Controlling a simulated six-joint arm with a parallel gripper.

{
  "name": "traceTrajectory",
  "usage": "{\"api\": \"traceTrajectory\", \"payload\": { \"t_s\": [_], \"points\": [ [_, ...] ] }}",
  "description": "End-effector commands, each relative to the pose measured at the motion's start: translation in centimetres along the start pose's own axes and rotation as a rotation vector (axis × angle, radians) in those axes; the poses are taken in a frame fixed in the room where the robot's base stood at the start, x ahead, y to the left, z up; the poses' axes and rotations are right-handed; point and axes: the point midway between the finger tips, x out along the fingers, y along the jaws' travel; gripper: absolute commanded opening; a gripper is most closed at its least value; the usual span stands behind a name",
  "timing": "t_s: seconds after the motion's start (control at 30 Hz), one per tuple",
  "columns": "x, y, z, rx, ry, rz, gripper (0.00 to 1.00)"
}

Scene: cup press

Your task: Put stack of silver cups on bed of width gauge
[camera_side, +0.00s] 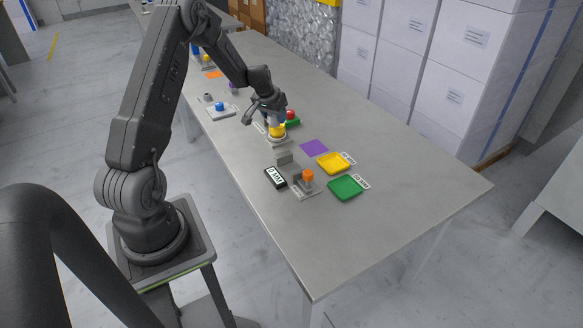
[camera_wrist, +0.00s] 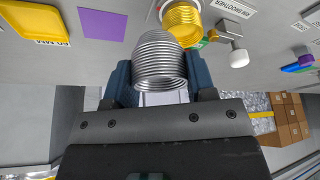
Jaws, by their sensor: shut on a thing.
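My gripper (camera_wrist: 158,82) is shut on the stack of silver cups (camera_wrist: 160,55), its blue-grey fingers on either side of the ribbed stack. In the side view my gripper (camera_side: 272,112) is above the yellow cups (camera_side: 277,130), and the silver stack is small and partly hidden there. The yellow cups also show in the wrist view (camera_wrist: 182,17), just beyond the silver stack. The width gauge (camera_side: 296,171) stands nearer the front of the table, with grey blocks, an orange knob (camera_side: 308,175) and a black display (camera_side: 275,178) reading about 0 MM.
A purple square (camera_side: 314,148), a yellow tray (camera_side: 334,163) and a green tray (camera_side: 346,187) lie right of the gauge. A red button (camera_side: 290,115) is close behind my gripper. A blue-topped device (camera_side: 220,108) stands to the left. The table's right side is clear.

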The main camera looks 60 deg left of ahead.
Motion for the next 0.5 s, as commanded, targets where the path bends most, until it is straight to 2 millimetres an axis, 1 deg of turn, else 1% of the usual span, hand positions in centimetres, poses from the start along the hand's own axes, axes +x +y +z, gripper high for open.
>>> {"api": "traceTrajectory", "payload": {
  "t_s": [0.37, 0.5],
  "points": [
    [-0.9, -0.6, 2.7, 0.294, 0.000, 0.124, 0.28],
    [-1.4, -0.8, 4.1, 0.468, 0.000, 0.197, 0.28]
  ]
}}
